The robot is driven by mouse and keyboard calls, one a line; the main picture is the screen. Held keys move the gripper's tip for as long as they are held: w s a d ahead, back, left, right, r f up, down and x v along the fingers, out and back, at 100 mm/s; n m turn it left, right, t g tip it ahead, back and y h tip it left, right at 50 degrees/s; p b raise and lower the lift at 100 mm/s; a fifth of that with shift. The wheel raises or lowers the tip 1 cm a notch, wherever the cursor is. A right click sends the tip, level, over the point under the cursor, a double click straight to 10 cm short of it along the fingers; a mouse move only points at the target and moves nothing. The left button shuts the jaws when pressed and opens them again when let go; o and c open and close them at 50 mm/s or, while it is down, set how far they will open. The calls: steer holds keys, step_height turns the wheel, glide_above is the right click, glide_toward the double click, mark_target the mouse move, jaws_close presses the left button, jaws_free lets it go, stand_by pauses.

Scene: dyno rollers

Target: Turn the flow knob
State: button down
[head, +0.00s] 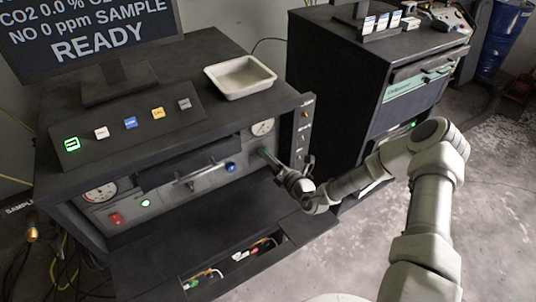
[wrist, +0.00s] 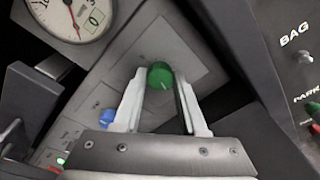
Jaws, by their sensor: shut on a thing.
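A round green knob (wrist: 160,75) sits on a light grey panel in the wrist view; I take it for the flow knob, though I can read no label on it. My gripper (wrist: 160,83) has its two fingers on either side of the knob, shut on it. In the head view my gripper (head: 268,156) reaches the right end of the console's front panel, below the small gauge. There it mostly hides the knob.
A white-faced gauge (wrist: 75,12) and a blue knob (wrist: 106,119) are near my fingers. A dark side panel marked BAG (wrist: 297,62) stands close on the right. An open drawer (head: 240,262) juts out below the panel. A white tray (head: 240,77) rests on the console top.

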steer(key=m, duration=0.4)
steer(key=shift+d+y+p, duration=0.1)
steer(key=shift+y+p, duration=0.2)
steer(key=shift+f+m, duration=0.1)
steer(key=shift+m, duration=1.9)
steer(key=shift+c, duration=2.3)
jaws_free()
steer(key=b+v, duration=0.1)
steer(key=v, duration=1.6)
steer(key=shift+d+f, duration=0.15)
steer(key=shift+d, duration=0.2)
steer(key=shift+y, duration=0.4)
